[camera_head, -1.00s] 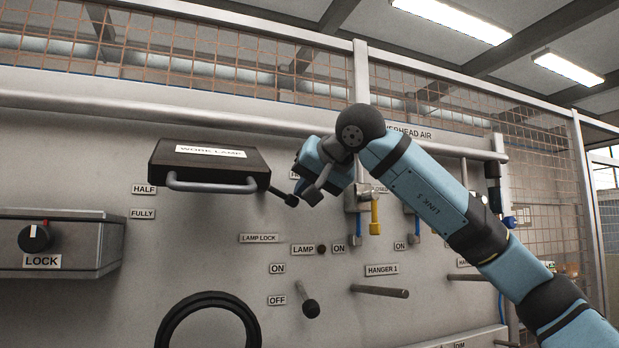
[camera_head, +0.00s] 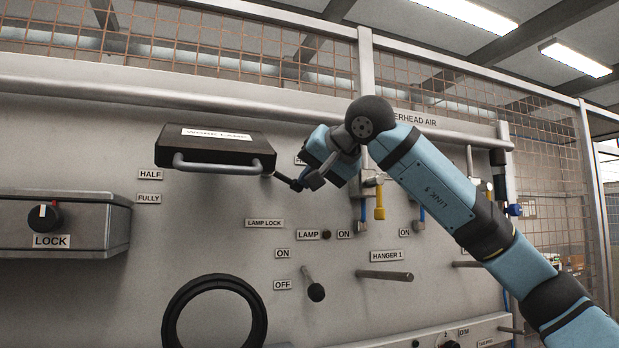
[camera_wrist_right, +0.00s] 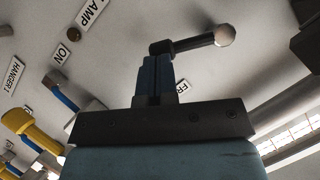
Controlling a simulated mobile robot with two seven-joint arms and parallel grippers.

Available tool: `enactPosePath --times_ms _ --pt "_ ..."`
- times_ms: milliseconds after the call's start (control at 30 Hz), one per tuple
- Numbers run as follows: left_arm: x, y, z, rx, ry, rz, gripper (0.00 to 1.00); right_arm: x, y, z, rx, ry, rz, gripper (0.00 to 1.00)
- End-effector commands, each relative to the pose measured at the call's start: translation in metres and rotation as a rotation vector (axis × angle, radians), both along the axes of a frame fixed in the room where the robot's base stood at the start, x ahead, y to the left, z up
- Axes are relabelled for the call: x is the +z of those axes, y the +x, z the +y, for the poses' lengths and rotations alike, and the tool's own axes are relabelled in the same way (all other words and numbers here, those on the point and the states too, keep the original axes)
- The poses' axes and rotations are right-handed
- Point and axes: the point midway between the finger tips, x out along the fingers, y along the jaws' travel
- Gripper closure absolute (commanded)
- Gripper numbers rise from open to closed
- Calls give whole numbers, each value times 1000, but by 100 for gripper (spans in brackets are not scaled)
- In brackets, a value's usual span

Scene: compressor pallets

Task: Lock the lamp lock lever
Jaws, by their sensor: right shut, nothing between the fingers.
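The lamp lock lever (camera_head: 290,182) is a short black lever at the lower right of the work lamp (camera_head: 212,148), above the LAMP LOCK label (camera_head: 265,223). It points right and slightly down, toward a label mostly hidden by my arm. In the wrist view the lever (camera_wrist_right: 190,43) has a round metal end and a dark knob. My right gripper (camera_head: 306,178) is shut and empty at the lever's knob end. In the wrist view its fingertips (camera_wrist_right: 157,62) sit right against or just beside the knob; contact is unclear. My left gripper is out of view.
Below are an ON/OFF lever (camera_head: 315,291), a HANGER 1 peg (camera_head: 385,275) and a black ring (camera_head: 214,312). A yellow-handled valve (camera_head: 379,206) stands close right of my gripper. A LOCK box (camera_head: 65,225) juts out at left.

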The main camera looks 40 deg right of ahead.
Motion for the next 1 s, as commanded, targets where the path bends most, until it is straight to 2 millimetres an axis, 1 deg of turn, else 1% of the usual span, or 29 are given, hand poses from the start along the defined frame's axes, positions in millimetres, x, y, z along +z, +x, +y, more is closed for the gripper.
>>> enactPosePath --times_ms 267,467,700,1000 --pt "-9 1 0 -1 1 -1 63 -7 1 1 1 64 -15 100" --pt "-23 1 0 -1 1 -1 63 -17 1 3 2 166 -39 100" --pt "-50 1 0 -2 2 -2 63 -33 3 9 2 368 -86 100" --pt "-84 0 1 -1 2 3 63 -47 6 21 2 637 -151 100"
